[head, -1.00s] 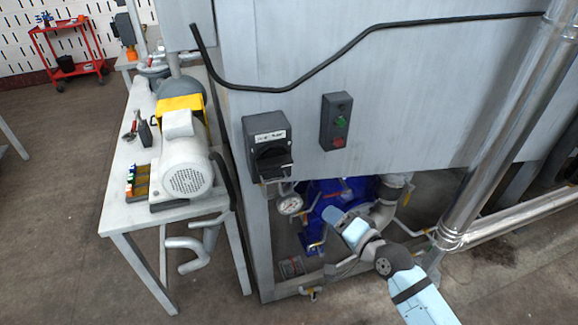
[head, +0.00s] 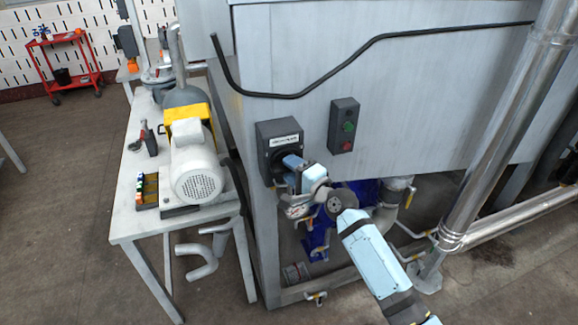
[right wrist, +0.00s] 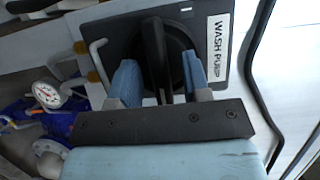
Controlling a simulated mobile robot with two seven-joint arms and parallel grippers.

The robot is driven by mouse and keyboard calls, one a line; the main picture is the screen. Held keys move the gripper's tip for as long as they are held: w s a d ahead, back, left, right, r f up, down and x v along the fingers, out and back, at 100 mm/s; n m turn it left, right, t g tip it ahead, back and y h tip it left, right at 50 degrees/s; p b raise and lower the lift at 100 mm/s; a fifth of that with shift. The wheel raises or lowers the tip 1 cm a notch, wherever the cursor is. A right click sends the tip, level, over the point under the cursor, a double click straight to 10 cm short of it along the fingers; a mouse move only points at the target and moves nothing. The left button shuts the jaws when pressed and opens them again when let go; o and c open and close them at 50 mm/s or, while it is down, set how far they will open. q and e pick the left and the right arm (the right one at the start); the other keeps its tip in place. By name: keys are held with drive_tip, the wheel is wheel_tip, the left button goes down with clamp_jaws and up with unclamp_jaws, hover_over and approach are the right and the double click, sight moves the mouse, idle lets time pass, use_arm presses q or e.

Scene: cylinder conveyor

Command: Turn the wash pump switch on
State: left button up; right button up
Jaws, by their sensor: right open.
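The wash pump switch (head: 278,136) is a dark box with a white label on the corner of the grey metal cabinet. In the right wrist view the switch (right wrist: 216,75) shows its "WASH PUMP" label and a black rotary handle (right wrist: 156,58). My right gripper (head: 291,163) is open in front of the switch in the head view. In the right wrist view its two blue fingers (right wrist: 160,78) stand on either side of the handle, with gaps visible. In the head view the gripper hides much of the handle. My left gripper is not in view.
A control box (head: 343,126) with green and red buttons is on the cabinet, right of the switch. A white table (head: 128,220) with a motor (head: 195,170) stands at left. A pressure gauge (right wrist: 46,94), blue pump and pipes lie below the switch. A vertical steel pipe (head: 490,150) stands at right.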

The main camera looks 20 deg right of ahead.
drive_tip(key=shift+w+a, duration=0.25)
drive_tip(key=shift+w, duration=0.25)
